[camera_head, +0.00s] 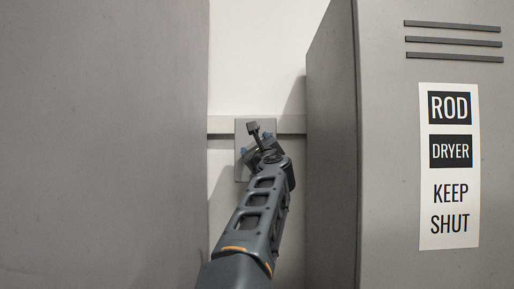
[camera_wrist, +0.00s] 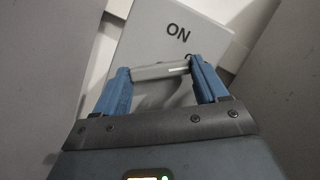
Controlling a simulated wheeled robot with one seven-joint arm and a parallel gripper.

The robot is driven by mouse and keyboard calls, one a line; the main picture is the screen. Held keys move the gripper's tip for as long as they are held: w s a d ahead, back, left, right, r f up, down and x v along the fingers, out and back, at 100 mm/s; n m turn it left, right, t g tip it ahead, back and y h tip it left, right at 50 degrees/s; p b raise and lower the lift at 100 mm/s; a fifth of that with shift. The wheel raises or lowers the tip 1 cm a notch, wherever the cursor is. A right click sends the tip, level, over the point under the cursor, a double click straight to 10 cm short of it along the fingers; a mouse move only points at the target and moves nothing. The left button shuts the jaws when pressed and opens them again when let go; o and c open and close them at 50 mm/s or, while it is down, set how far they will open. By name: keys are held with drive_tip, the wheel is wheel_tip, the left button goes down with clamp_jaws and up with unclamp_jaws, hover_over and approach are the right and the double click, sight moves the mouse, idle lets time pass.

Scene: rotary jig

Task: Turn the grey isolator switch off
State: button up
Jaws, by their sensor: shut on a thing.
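The grey isolator switch (camera_head: 240,172) is a pale grey plate on the wall, in the gap between two large grey bodies in the head view. Its face fills the upper middle of the wrist view (camera_wrist: 150,40), with an "ON" label (camera_wrist: 178,33) beyond the handle. My gripper (camera_wrist: 161,69) has blue fingers, one at each end of the grey bar handle (camera_wrist: 155,71), and is shut on it. The handle lies nearly level across the wrist picture, slightly tilted. In the head view my gripper (camera_head: 255,144) and arm hide much of the switch.
A grey cabinet (camera_head: 335,150) with a "ROD DRYER KEEP SHUT" sign (camera_head: 449,166) stands close on the right. A large grey panel (camera_head: 104,145) stands close on the left. A pale rail (camera_head: 291,124) crosses the wall behind the switch. The gap is narrow.

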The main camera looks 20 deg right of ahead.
drive_tip(key=shift+w+a+f+m+h+b, duration=0.15)
drive_tip(key=shift+m+h+b, duration=0.9)
drive_tip(key=shift+m, duration=1.4)
drive_tip(key=shift+s+a+m+h+b, duration=0.1)
drive_tip(key=shift+m+h+b, duration=0.3)
drive_tip(key=shift+m+h, duration=1.6)
drive_tip(key=shift+m+y, duration=0.45)
drive_tip(key=shift+m, duration=0.2)
drive_tip(key=o, duration=1.1)
drive_tip(key=shift+c, duration=0.2)
drive_tip(key=b+v, duration=0.1)
drive_tip(key=v, duration=0.6)
drive_tip(key=shift+s+a, duration=0.15)
drive_tip(key=shift+s, duration=0.2)
drive_tip(key=shift+s+f, duration=0.1)
